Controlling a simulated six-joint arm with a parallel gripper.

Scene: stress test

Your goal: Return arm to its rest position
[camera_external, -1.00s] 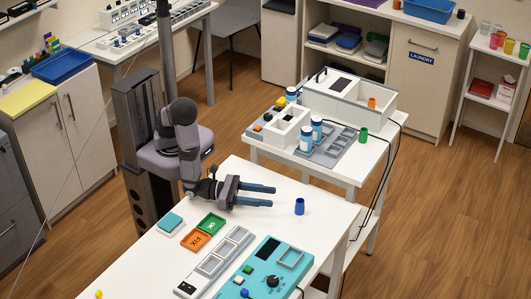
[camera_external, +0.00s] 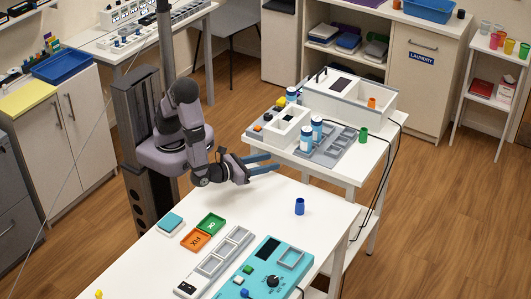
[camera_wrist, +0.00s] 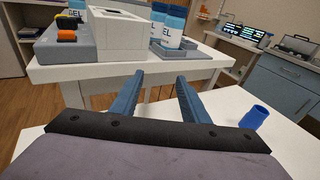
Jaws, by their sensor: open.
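My gripper (camera_external: 262,164) is open and empty. It is above the far left part of the white front table (camera_external: 265,205), with its fingers pointing right. My arm rises folded from its column behind the table. In the wrist view my two blue fingers (camera_wrist: 156,97) are spread with nothing between them. A blue cup (camera_external: 299,206) stands upright on the front table, to the right of and apart from my gripper. It also shows in the wrist view (camera_wrist: 254,117), at the right.
A second white table (camera_external: 352,170) behind holds white-capped blue bottles (camera_external: 306,138), a grey tray (camera_external: 333,150) and a green cup (camera_external: 363,135). On the front table are a green tray (camera_external: 211,224), an orange tray (camera_external: 195,240) and a teal device (camera_external: 255,278).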

